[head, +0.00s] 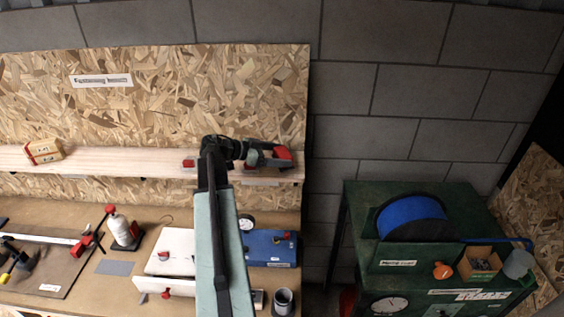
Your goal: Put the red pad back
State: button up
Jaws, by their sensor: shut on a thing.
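My arm reaches up from the bottom middle of the head view, and its wrist bends to the right in front of the wooden shelf (110,160). My gripper (268,155) is at the shelf's right end, shut on what looks like the red pad (283,153). The pad is at shelf level; I cannot tell whether it touches the board. Dark and grey-green parts around the jaws partly hide it. Another small red piece (188,163) shows on the shelf just left of my arm.
A wooden block with red bands (44,151) sits on the shelf's left. The bench below holds a white box (172,250), a blue case (262,247), a red-capped bottle (122,230) and a dark cup (284,301). A green cabinet with a blue reel (412,218) stands right.

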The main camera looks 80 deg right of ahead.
jog(key=shift+s+d+f, duration=0.1)
jog(key=shift+s+d, duration=0.1)
jog(key=shift+d, duration=0.35)
jog(key=shift+s+d, duration=0.15)
jog(key=shift+d, duration=0.4)
jog(key=f+b, duration=0.4)
jog(key=shift+s+d, duration=0.1)
jog(key=shift+d, duration=0.1)
jog(key=shift+r, duration=0.25)
jog(key=shift+f, duration=0.2)
jog(key=o, duration=1.2)
jog(key=shift+o, duration=0.2)
jog(key=shift+r, duration=0.1)
